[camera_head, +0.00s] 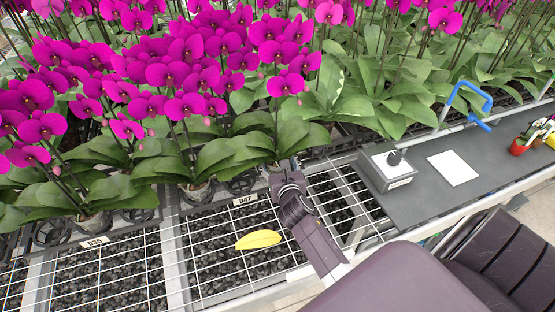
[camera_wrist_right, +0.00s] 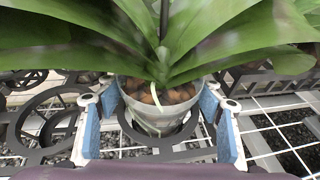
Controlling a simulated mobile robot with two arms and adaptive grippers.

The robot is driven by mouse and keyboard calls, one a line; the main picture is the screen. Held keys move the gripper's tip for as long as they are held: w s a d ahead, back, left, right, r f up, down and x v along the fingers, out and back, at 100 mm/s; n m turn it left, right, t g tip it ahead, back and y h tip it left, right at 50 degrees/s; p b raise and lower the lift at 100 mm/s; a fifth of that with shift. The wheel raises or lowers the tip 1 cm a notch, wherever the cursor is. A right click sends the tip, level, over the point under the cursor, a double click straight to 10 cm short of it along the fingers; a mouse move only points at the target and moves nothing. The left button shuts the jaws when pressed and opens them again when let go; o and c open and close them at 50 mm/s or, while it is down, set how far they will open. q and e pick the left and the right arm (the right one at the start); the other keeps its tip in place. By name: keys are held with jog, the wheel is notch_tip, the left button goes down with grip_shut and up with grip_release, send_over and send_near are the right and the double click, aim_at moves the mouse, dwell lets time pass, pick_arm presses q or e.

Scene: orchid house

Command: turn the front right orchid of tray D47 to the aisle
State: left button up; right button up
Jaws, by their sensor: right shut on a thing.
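The front right orchid (camera_head: 285,84) of tray D47 (camera_head: 240,186) has magenta flowers and broad green leaves. Its clear pot (camera_wrist_right: 158,118) shows in the right wrist view, with brown bark and a pale root over the rim. The pot stands upright at the tray's front edge. My right gripper (camera_head: 279,172) reaches it from the aisle side and is shut on the pot. In the right wrist view the blue finger pads (camera_wrist_right: 208,101) flank the pot left and right. In the head view leaves and the gripper hide most of the pot. My left gripper is not in view.
A yellow leaf (camera_head: 258,240) lies on the wire bench in front of the tray. Other orchids crowd the left and back. Tray D39 (camera_head: 96,243) is at left.

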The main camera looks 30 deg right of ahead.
aim_at(280, 170)
jog(key=shift+f, duration=0.15)
dwell(0.7)
jog(key=o, duration=2)
jog(key=shift+f, duration=0.1)
jog(key=shift+p+v, duration=0.7)
jog(key=shift+v, duration=0.6)
jog(key=shift+p+v, duration=1)
jog(key=shift+v, duration=1.4)
jog(key=shift+s, duration=0.1)
jog(key=v, duration=1.2)
jog(key=shift+d, duration=0.1)
